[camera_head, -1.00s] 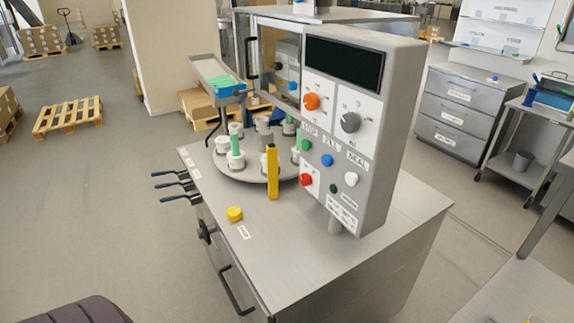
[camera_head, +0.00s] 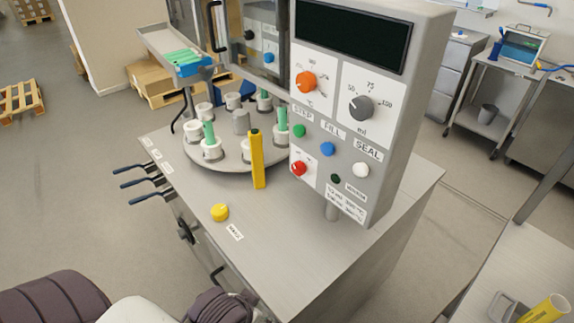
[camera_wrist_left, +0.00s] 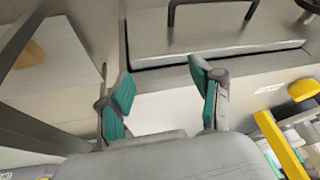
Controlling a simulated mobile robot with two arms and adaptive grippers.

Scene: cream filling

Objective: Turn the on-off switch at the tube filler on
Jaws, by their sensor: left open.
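The tube filler's grey control panel (camera_head: 372,148) stands upright on the steel cabinet in the head view. A red knob (camera_head: 298,168), which looks like the on-off switch, sits on a white plate at the panel's lower left; its label is too small to read. My left gripper (camera_wrist_left: 160,80) is open and empty in the left wrist view, its teal-padded fingers apart over the cabinet's side and handle. The red knob is not visible in that view. My left gripper is not visible in the head view. My right gripper is not in view.
A yellow post (camera_head: 257,160) stands left of the red knob, before the turntable (camera_head: 220,164) with its several holders. A yellow button (camera_head: 220,212) sits on the cabinet top (camera_head: 275,225). Black levers (camera_head: 140,183) stick out at the left. The cabinet's front top is mostly clear.

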